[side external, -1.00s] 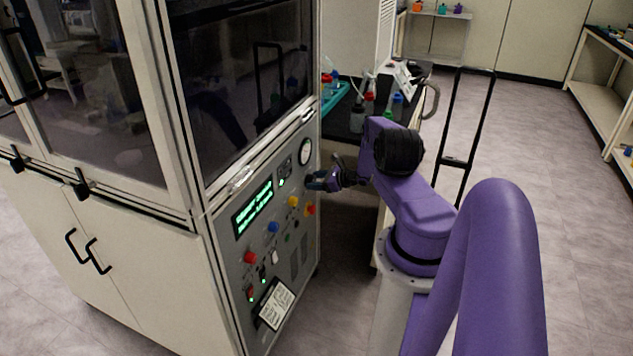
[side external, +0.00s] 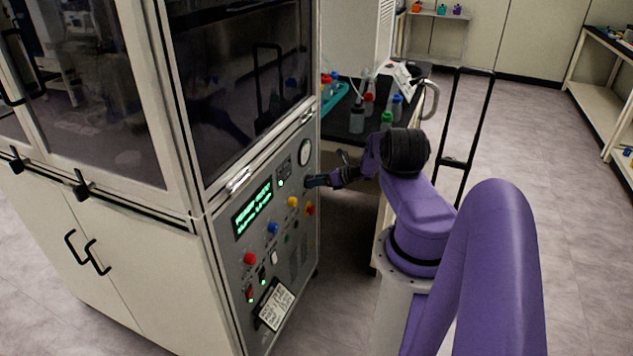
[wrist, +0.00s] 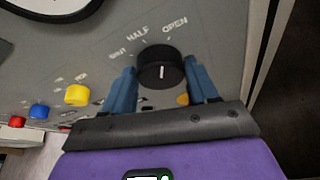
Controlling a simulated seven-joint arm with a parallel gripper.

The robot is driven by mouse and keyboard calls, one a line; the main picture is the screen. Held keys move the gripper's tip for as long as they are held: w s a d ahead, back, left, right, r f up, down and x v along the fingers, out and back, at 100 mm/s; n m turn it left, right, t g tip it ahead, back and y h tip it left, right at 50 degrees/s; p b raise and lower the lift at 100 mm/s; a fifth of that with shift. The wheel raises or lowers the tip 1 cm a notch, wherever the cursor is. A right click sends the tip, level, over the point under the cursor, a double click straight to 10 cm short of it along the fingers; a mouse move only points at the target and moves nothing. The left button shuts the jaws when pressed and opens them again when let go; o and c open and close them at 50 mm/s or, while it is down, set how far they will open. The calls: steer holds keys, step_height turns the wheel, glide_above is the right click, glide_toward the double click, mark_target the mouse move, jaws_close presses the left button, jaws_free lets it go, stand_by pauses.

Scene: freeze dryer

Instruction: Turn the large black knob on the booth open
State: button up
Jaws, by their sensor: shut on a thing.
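The large black knob (wrist: 161,66) is round, with a short white line on its face, and sits on the grey panel. Labels above it read HALF and OPEN, with a blurred one further left. The white line stands nearly upright in the wrist view; I cannot tell exactly which label it matches. My gripper (wrist: 159,68) has one blue finger on each side of the knob, shut on it. In the side view my gripper (side external: 312,182) meets the panel below the round gauge and largely hides the knob.
The booth's panel (side external: 283,240) also carries a green-lit display (side external: 252,208), a gauge (side external: 305,152), and red, blue and yellow buttons left of the knob. The panel's edge is close right of the knob. A bench with bottles (side external: 357,115) stands behind my arm.

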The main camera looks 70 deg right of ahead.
stand_by(0.4)
steer(key=o, duration=1.1)
steer(key=shift+c, duration=0.2)
steer(key=shift+s, duration=0.1)
steer(key=v, duration=1.7)
steer(key=shift+d, duration=0.2)
steer(key=shift+s, duration=0.15)
